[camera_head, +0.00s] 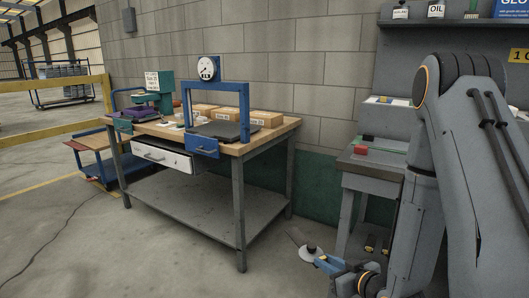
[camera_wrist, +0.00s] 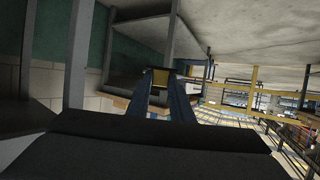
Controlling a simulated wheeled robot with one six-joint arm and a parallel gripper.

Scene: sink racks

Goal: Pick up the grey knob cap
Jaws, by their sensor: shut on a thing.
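My gripper (camera_head: 320,260) is low at the bottom centre of the head view, in front of the grey side table and above the floor. I cannot make out the cap's shape there.
A workbench (camera_head: 258,148) with a blue frame, a dial gauge (camera_head: 208,68) and cardboard boxes (camera_head: 250,118) stands left of my arm. A grey side table (camera_head: 375,166) with a red block (camera_head: 360,150) is close beside my arm. The floor (camera_head: 130,240) at left is mostly clear.

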